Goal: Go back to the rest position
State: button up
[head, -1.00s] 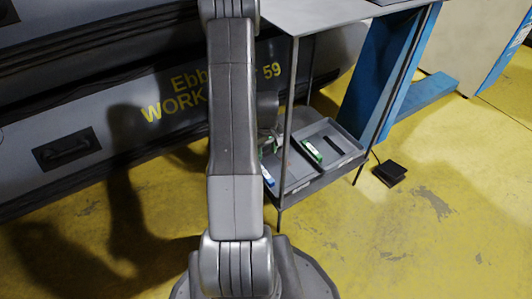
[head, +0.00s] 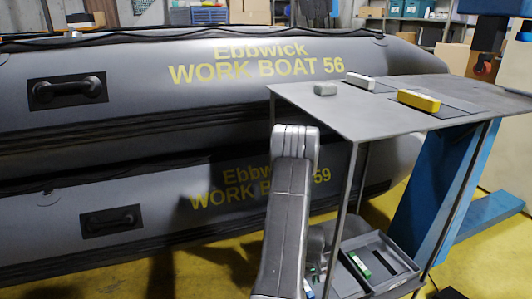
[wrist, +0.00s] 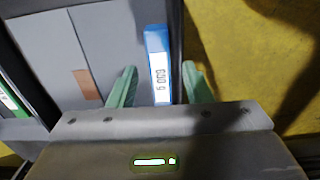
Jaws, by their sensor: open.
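My gripper (wrist: 160,70) is open in the wrist view, its two green fingers apart. A blue block with a white label (wrist: 158,50) shows between the fingers, with gaps at both sides; how far beyond the fingertips it lies is hard to tell. In the head view my arm stands in front of the table (head: 420,125) and its lower shelf, and my gripper is hidden or too small to make out. Grey trays (head: 395,250) sit on the lower shelf, with a green-and-white block (head: 359,264) in one.
Two stacked grey inflatable boats (head: 130,130) lie behind the table. On the table top are a yellow block (head: 418,100), a grey block (head: 326,88) and another pale block (head: 361,82). A blue post (head: 440,190) stands at the right. Yellow floor shows around.

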jog(key=shift+f, duration=0.65)
jog(key=shift+r, duration=0.3)
notch_tip(320, 180, up, 12)
jog(key=p, duration=0.6)
notch_tip(320, 180, down, 13)
jog(key=b, duration=0.7)
jog(key=shift+f, duration=0.1)
notch_tip(320, 180, up, 12)
jog(key=p, duration=0.6)
jog(key=a+r+m+p, duration=0.1)
jog(key=a+r+p, duration=0.5)
jog(key=r+p, duration=0.4)
jog(key=a+r+m+p, duration=0.2)
jog(key=a+r+p, duration=0.4)
jog(key=p, duration=1.3)
notch_tip(320, 180, up, 4)
jog(key=shift+s+r, duration=0.1)
jog(key=shift+s, duration=0.15)
